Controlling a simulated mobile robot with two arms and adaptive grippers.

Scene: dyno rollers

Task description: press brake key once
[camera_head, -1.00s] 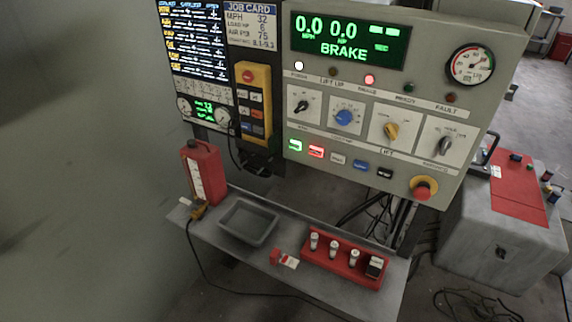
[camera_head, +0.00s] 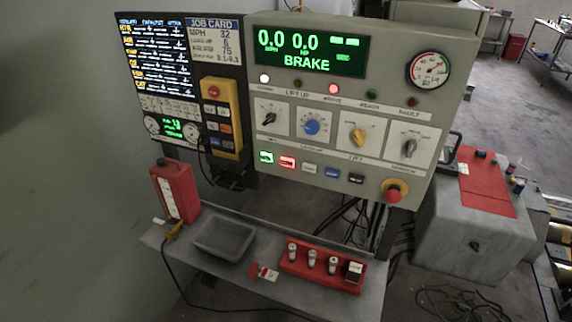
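A grey control panel (camera_head: 350,125) stands in front of me. Its green display (camera_head: 308,52) reads 0.0 MPH, 0.0 HP and BRAKE. Below the dials is a row of keys: a lit green key (camera_head: 266,157), a lit red key (camera_head: 287,162), a white key (camera_head: 309,168), a blue key (camera_head: 332,173) and a black key (camera_head: 356,178). Their labels are too small to read, so I cannot tell which is the brake key. A red lamp (camera_head: 333,88) is lit above the dials. Neither of my grippers is in view.
A yellow pendant (camera_head: 238,100) with several keys hangs left of the panel. A red emergency button (camera_head: 394,191) is at its lower right. Below, a shelf (camera_head: 215,283) holds a red bottle (camera_head: 178,190), a grey tray (camera_head: 250,225) and a red rack (camera_head: 315,278).

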